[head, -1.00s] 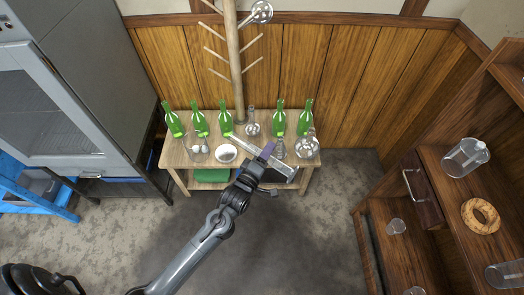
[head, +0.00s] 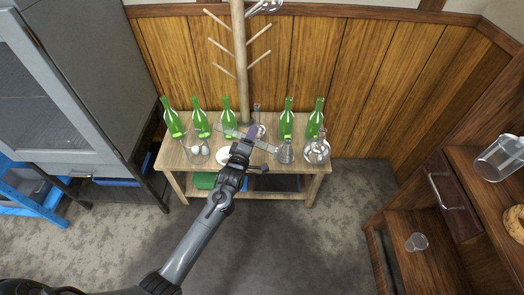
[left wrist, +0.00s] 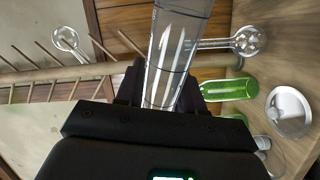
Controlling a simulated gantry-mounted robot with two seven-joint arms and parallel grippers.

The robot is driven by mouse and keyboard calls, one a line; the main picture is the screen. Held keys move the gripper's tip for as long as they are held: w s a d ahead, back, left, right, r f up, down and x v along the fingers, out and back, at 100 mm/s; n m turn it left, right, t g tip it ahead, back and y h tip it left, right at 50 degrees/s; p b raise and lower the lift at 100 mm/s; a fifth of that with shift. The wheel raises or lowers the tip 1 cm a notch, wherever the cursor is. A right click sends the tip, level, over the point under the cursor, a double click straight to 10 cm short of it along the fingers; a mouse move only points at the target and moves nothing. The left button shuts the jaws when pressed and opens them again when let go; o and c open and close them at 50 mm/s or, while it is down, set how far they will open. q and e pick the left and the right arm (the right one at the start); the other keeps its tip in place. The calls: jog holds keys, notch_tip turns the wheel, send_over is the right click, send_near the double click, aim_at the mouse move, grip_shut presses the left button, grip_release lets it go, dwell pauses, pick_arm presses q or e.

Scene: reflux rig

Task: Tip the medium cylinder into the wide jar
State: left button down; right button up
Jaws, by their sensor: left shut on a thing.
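My left gripper (head: 248,138) is shut on a clear glass cylinder, above the small wooden table. In the left wrist view the cylinder (left wrist: 178,50) runs up out of the jaws, with faint marks on its wall. In the head view it is hard to make out; a pale clear length (head: 230,132) leans to the left from the jaws. A wide clear glass jar (head: 196,154) stands at the table's left, left of the gripper and apart from it. What the cylinder holds cannot be told. My right gripper is not in view.
Several green bottles (head: 286,118) line the table's back. A white dish (head: 226,156), a conical flask (head: 286,153) and a round flask (head: 316,151) stand near its front. A wooden peg stand (head: 240,65) rises behind. A grey cabinet (head: 100,80) is at left.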

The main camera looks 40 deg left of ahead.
pick_arm(q)
jog(key=w+a+f+n+g+y+b, duration=0.1)
jog(key=w+a+f+y+b, duration=0.1)
jog(key=a+f+b, duration=0.4)
jog(key=w+a+f+n+g+y+b, duration=0.1)
jog(key=w+a+f+n+y+b, duration=0.1)
jog(key=a+f+b, duration=0.5)
jog(key=shift+w+a+f+y, duration=0.2)
jog(key=shift+w+a+y, duration=0.1)
jog(key=shift+a, duration=0.95)
jog(key=shift+r, duration=0.1)
